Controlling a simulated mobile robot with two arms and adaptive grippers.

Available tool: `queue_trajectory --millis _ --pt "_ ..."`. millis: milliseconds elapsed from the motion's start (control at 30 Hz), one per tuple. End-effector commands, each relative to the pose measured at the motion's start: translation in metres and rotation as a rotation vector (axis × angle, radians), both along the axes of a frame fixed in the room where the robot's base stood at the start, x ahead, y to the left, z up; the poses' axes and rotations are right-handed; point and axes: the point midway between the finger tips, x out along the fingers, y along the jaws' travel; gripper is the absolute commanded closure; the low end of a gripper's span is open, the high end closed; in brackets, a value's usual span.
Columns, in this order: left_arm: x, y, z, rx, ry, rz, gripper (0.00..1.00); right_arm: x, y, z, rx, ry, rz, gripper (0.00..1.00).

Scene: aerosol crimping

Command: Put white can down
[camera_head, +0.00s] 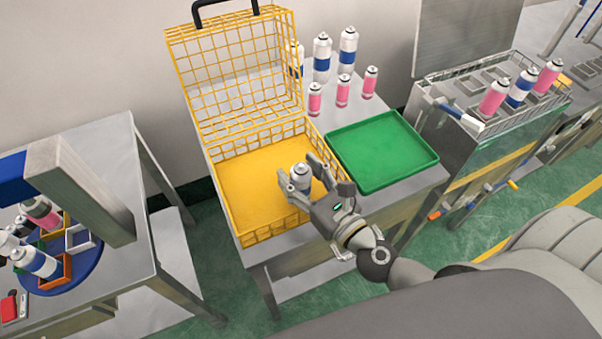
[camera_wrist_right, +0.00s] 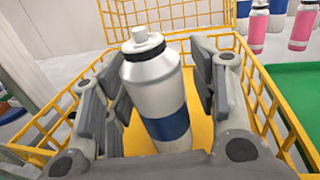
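A white can (camera_head: 301,177) with a blue band stands inside the yellow wire basket (camera_head: 242,197). The can's pale nozzle and dark collar show at its top. My right gripper (camera_head: 308,173) is low over the basket with its fingers on either side of the can. In the right wrist view the can (camera_wrist_right: 160,92) is between the spread grey pads (camera_wrist_right: 163,88). A narrow gap shows by the right pad, and the fingers look open around the can. The can's base is hidden by the gripper. My left gripper is not in view.
The basket's lid (camera_head: 233,75) stands open at the back. A green tray (camera_head: 382,152) lies to its right. Several pink cans (camera_head: 343,90) and blue-banded cans (camera_head: 322,57) stand behind the tray. A wire rack (camera_head: 470,85) with cans is further right; a blue turntable (camera_head: 75,276) is left.

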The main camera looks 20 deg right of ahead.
Motion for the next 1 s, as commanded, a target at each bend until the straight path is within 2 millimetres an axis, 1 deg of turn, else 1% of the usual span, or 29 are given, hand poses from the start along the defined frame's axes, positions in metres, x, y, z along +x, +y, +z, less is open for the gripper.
queue_trajectory --millis 33,200,333,433,467,500,1000 --pt "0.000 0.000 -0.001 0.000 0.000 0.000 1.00 -0.003 0.002 -0.010 -0.003 0.019 0.007 0.41" --pt "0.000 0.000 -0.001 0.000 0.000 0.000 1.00 -0.004 0.003 -0.010 -0.002 0.021 0.009 0.41" --pt "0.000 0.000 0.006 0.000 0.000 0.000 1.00 -0.004 0.003 -0.003 -0.001 0.022 0.010 0.41" --pt "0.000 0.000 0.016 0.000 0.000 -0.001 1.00 -0.004 0.003 0.008 -0.001 0.021 0.010 0.41" --pt "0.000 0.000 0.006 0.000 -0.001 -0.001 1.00 -0.009 0.002 0.000 0.000 0.024 0.010 0.41" --pt "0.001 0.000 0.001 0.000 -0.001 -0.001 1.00 -0.015 0.000 -0.002 -0.001 0.022 0.009 0.41" --pt "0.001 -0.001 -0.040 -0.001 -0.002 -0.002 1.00 -0.078 -0.017 0.002 -0.002 0.014 0.006 0.41"
